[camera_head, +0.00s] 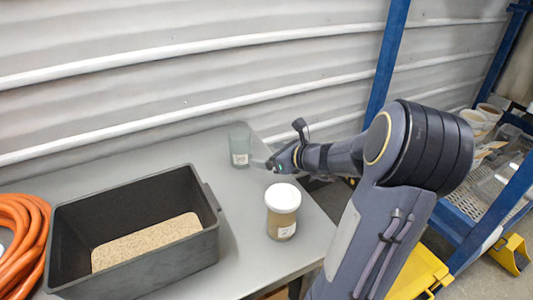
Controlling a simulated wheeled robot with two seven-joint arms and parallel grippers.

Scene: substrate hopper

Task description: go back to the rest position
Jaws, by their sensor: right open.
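My right arm comes in from the lower right and bends back over the table's right edge. My right gripper (272,165) is at the far right part of the grey table, just right of a clear greenish cup (240,150) with a white label. It is open, and I see nothing held in it. Whether its tips touch the cup I cannot tell. A white-lidded jar (283,210) with tan contents stands upright nearer to me, below the gripper in the picture. A black bin (208,245) holds tan granular substrate (148,242). My left gripper is not in view.
An orange coiled hose (22,240) lies at the left. A blue-framed rack (490,215) with tubs and clear containers stands at the right, with yellow parts near the floor. A corrugated wall is behind. The table (240,265) is bare between bin and jar.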

